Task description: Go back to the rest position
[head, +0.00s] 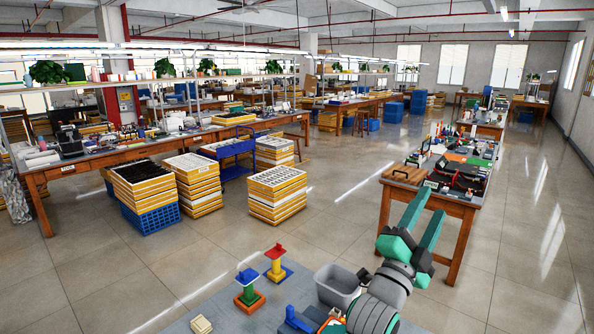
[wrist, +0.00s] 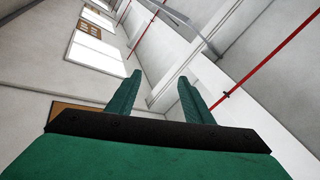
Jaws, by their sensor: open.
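My gripper (head: 424,217) is raised above the near grey table at the lower right of the head view, pointing up and away. Its two green fingers stand apart with nothing between them. In the wrist view my gripper (wrist: 160,95) also shows open and empty, with white wall, windows and red pipes beyond it. On the near table (head: 185,322) stand a stack of coloured blocks with a blue top (head: 247,285) and another with a red top (head: 275,262). A grey bin (head: 338,285) sits just left of my arm.
A wooden workbench (head: 455,205) with tools and a brown case (head: 404,175) stands beyond my gripper. Yellow tray stacks (head: 277,195) and a blue cart (head: 232,147) stand at the middle left. A cream block (head: 201,325) lies at the near table's front. The tiled floor at right is clear.

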